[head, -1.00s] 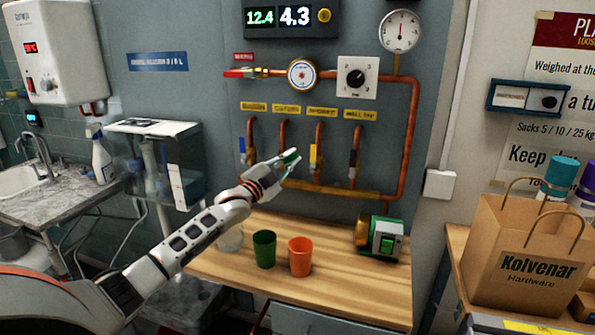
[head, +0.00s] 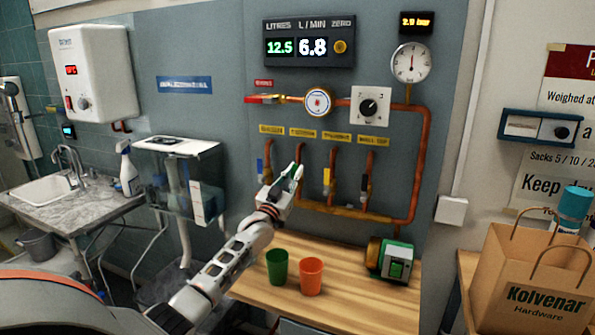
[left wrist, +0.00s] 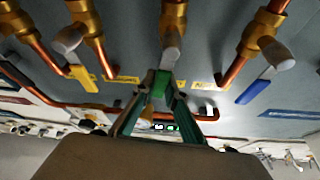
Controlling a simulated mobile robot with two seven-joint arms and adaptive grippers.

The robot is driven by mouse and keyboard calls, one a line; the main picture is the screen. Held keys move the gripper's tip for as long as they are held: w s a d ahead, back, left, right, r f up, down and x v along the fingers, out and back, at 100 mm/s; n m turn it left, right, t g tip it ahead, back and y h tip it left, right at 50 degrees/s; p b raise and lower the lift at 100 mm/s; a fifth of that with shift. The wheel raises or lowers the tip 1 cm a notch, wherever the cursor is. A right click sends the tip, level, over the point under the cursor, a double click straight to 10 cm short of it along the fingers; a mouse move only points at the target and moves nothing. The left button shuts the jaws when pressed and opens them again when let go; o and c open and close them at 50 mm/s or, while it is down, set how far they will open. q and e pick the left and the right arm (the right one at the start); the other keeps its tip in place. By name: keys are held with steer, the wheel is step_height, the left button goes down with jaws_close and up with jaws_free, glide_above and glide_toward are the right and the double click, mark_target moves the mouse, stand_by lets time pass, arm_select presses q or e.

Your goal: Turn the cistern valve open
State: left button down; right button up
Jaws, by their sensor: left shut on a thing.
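The cistern valve is on the second of several copper drop pipes on the grey wall panel. Its green lever (left wrist: 160,86) is between my left fingers in the left wrist view. My left gripper (head: 296,172) is shut on that lever, which also shows as a small green patch in the head view. The fingers largely cover the lever and point steeply upward. The flow display (head: 309,45) reads 12.5 litres and 6.8 l/min. The right gripper is out of view.
Neighbouring valves have a blue lever (left wrist: 254,92) and a yellow lever (left wrist: 82,77) close to my gripper. Below, a green cup (head: 277,267), an orange cup (head: 311,276) and a green-and-brass device (head: 391,259) stand on the wooden bench (head: 345,290).

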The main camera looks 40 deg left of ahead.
arm_select(q)
steer(key=shift+s+a+n+y+p, duration=0.1)
steer(key=shift+a+n+y+p, duration=0.25)
steer(key=shift+n, duration=0.65)
steer(key=shift+y, duration=0.25)
steer(key=c, duration=2)
jaws_free()
steer(key=shift+a, duration=0.1)
steer(key=v, duration=1.2)
steer(key=shift+r, duration=0.1)
